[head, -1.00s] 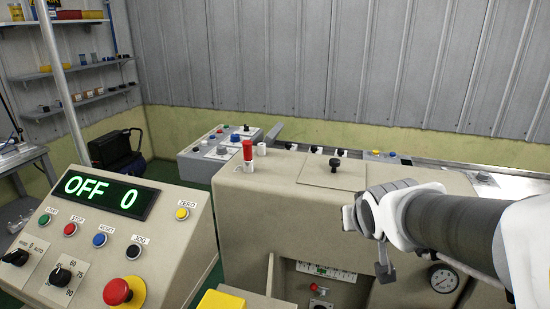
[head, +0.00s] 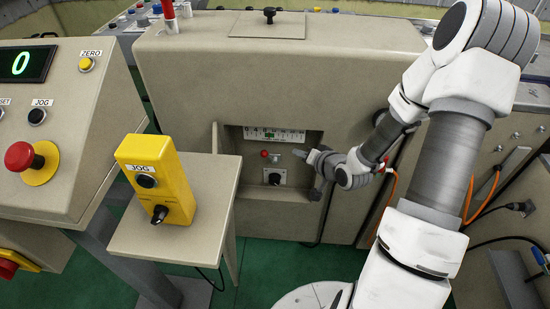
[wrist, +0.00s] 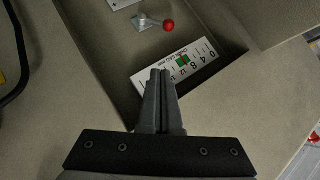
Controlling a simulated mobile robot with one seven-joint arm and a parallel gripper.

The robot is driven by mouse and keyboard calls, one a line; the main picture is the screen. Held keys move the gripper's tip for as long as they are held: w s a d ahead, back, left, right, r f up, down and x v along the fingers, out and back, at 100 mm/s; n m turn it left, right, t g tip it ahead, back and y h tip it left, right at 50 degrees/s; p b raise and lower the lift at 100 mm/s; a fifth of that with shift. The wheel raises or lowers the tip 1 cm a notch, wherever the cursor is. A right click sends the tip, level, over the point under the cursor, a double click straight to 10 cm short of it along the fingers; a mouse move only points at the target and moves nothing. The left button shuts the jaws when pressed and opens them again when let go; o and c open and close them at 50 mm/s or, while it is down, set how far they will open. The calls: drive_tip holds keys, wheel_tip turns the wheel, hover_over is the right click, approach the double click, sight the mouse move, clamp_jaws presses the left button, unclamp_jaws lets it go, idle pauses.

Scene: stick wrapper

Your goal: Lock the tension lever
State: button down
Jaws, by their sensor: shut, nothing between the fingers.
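A small lever with a red ball knob (head: 264,153) sits in a recess in the front of the beige machine. In the wrist view the red ball (wrist: 169,26) is at the end of a short arm on a metal base plate (wrist: 147,21), beyond my fingertips. A white scale strip (head: 274,135) with a green mark is in the same recess; it also shows in the wrist view (wrist: 176,68). My gripper (head: 300,154) is shut and empty at the recess's right side, apart from the red ball. In the wrist view its fingertips (wrist: 160,72) overlap the scale strip.
A black knob on a white plate (head: 274,178) is below the red ball. A yellow JOG box (head: 155,180) stands on a beige side shelf (head: 215,215) at the left. A control panel with a red emergency button (head: 24,157) is farther left. Orange cables (head: 482,199) hang at the right.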

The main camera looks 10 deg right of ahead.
wheel_tip(320, 180, down, 6)
drive_tip(key=s+m+t+b, duration=0.2)
drive_tip(key=m+t+b, duration=0.1)
drive_tip(key=m, duration=0.3)
drive_tip(key=a+b+x, duration=0.2)
drive_tip(key=b+x, duration=0.1)
drive_tip(key=x, duration=1)
drive_tip(key=shift+s+a+y, duration=0.3)
drive_tip(key=shift+a+y, duration=0.1)
drive_tip(key=shift+f, duration=0.15)
